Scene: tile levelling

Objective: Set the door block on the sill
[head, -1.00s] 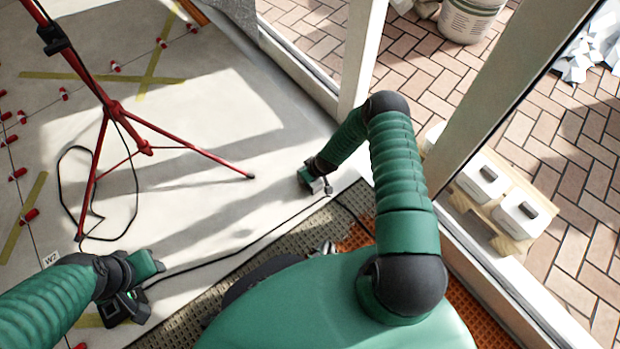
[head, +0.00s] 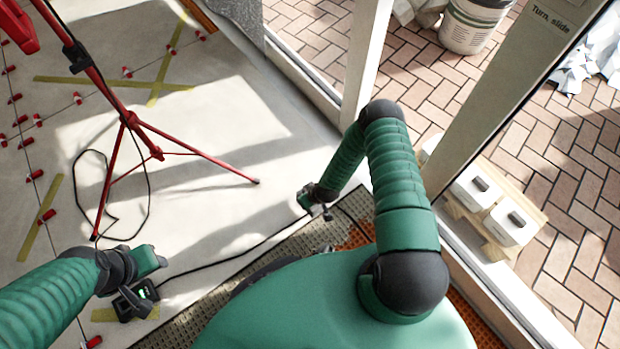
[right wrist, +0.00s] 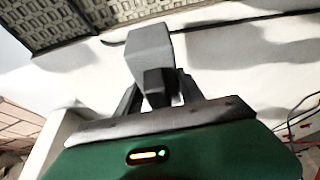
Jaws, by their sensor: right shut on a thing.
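The door block (right wrist: 150,62) is a grey block held between the fingers of my right gripper (right wrist: 152,90) in the right wrist view. The pale sill (head: 470,262) runs along the foot of the door frame, to the right of my right arm.
A red tripod (head: 130,120) with a loose black cable stands on the floor at left. White containers (head: 475,187) sit on wood outside the frame. A ridged mat (head: 300,240) borders the floor.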

